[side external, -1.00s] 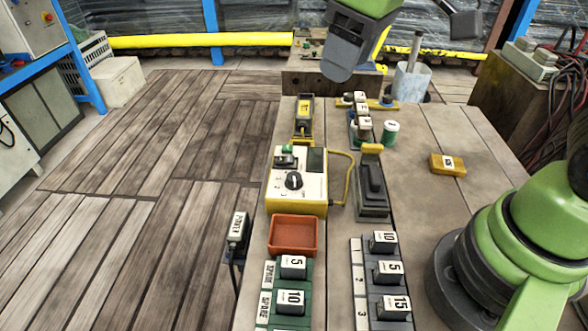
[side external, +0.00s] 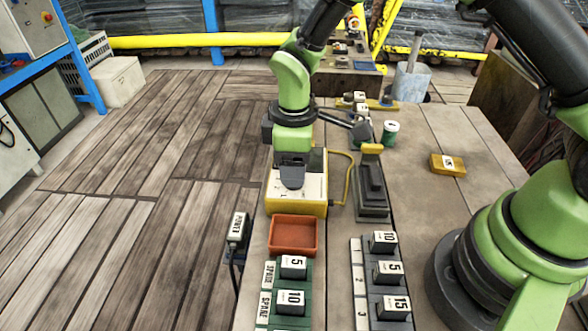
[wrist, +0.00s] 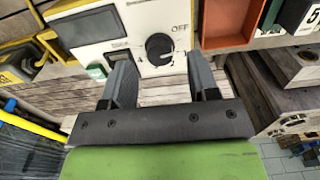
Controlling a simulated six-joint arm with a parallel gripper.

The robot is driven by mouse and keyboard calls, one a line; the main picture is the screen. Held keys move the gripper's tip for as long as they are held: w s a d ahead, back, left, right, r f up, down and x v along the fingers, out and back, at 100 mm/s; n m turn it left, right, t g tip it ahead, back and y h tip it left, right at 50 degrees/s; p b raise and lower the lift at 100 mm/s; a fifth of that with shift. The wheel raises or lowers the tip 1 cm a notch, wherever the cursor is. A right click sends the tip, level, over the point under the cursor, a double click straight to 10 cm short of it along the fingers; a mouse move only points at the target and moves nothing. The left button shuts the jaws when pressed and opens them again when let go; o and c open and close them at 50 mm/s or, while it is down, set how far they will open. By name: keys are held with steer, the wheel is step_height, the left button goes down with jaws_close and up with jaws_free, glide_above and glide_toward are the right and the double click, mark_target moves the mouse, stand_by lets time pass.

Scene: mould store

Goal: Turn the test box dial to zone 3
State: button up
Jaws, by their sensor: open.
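The test box (side external: 310,205) is yellow with a white face and stands on the bench. In the wrist view its white face (wrist: 98,28) carries a black round dial (wrist: 159,47), with OFF printed at upper right of it and small digits around it. I cannot tell which mark the dial points to. My gripper (side external: 291,182) is pointed down over the box and hides the dial in the side view. In the wrist view my gripper (wrist: 159,64) is open, its two fingers on either side of the dial and apart from it.
An orange-red tray (side external: 293,251) stands directly in front of the box, with a green rack (side external: 268,294) of numbered blocks before it. A yellow cable (side external: 349,178) and a dark yellow-handled device (side external: 372,185) are close on the right. The bench right of them is mostly clear.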

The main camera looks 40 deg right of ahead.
steer(key=shift+f, duration=1.1)
steer(key=shift+c, duration=0.3)
steer(key=c, duration=0.9)
